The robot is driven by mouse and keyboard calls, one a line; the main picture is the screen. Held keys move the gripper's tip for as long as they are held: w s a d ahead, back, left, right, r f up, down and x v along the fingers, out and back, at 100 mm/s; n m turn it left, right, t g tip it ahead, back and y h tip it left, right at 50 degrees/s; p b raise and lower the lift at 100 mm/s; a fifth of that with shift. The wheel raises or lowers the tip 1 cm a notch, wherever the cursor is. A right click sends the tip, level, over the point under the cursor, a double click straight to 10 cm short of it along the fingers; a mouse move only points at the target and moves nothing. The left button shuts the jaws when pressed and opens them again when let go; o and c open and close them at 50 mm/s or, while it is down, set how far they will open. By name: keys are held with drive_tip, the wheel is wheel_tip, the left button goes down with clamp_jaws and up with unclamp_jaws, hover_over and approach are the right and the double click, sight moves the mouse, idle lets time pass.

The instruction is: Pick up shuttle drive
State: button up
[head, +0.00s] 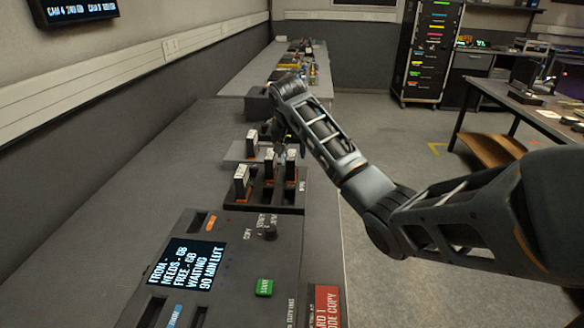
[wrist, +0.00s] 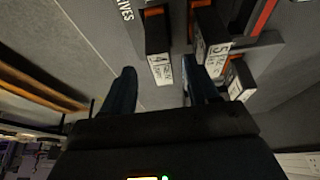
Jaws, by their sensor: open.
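Several upright box-shaped drives with white labels and orange bases stand in a dark rack on the bench. In the wrist view, drive 4 (wrist: 158,46) is ahead of the gap between my fingers, close to the right one. Drive 5 (wrist: 211,42) and another drive (wrist: 239,80) are to its right. The head view also shows a drive at the rack's right side (head: 291,165) and one at its front left (head: 241,181). I cannot tell which is the shuttle drive. My gripper (wrist: 160,88) is open and empty, above the rack; my arm partly hides it in the head view.
A control console (head: 190,262) with a lit screen, a lever and a green button stands nearer on the same bench. A red card (head: 326,305) is at its right. More equipment lies farther along the bench. Open floor lies to the right.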

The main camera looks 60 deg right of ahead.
sight(292, 171)
drive_tip(key=x, duration=0.7)
drive_tip(key=shift+w+d+f+p, duration=0.1)
drive_tip(key=shift+d+f+p, duration=0.05)
drive_tip(key=shift+p, duration=0.25)
clamp_jaws()
